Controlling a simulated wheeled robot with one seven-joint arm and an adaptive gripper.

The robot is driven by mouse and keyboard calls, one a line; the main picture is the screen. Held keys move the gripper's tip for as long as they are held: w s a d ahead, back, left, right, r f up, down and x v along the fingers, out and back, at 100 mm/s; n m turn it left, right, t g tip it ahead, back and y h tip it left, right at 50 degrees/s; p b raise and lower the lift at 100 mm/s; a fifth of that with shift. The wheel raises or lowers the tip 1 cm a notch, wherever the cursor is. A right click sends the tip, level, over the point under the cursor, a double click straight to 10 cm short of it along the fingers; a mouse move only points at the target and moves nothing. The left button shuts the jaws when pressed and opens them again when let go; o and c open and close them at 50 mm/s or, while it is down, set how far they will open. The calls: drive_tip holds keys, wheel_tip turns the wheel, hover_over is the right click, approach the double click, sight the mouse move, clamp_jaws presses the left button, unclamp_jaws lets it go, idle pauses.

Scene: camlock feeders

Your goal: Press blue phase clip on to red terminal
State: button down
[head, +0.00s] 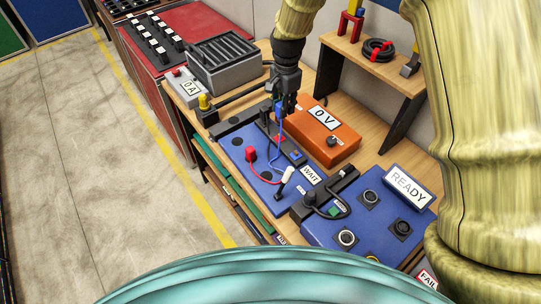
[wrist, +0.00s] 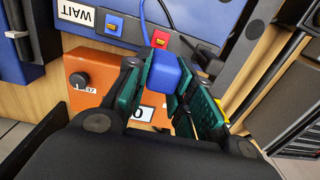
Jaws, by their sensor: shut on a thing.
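The blue phase clip (wrist: 164,72) is a rounded blue block between the green finger pads of my gripper (wrist: 166,84), which is shut on it. A blue lead runs from the clip. In the head view my gripper (head: 280,108) hangs over the back of the blue test board (head: 240,150). In the wrist view the red terminal (wrist: 160,39) shows just beyond the clip, partly covered by it and its lead. A blue terminal (wrist: 113,26) sits to its left; it also shows in the head view (head: 296,154). I cannot tell whether the clip touches the red terminal.
A red clip (head: 251,154) and a white clip (head: 287,174) stand on the board. The orange box (head: 345,140) marked 0 V is close behind. The WAIT sign (head: 311,175) and blue READY box (head: 340,231) are to the right. A grey box (head: 225,66) stands at the back left.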

drive_tip(key=shift+f, duration=0.35)
idle(0.3)
drive_tip(key=shift+f+b, duration=1.25)
drive_tip(key=shift+f, duration=1.35)
drive_tip(key=shift+s+f+b, duration=0.1)
drive_tip(key=shift+f+b, duration=0.5)
drive_tip(key=shift+f, duration=0.8)
drive_tip(key=c, duration=1.1)
unclamp_jaws()
drive_tip(key=shift+f, duration=0.1)
drive_tip(key=shift+c, duration=0.2)
wheel_tip(320, 180, up, 12)
drive_tip(key=shift+d+r, duration=0.1)
drive_tip(key=shift+r+p, duration=1.6)
drive_tip(key=shift+r, duration=0.35)
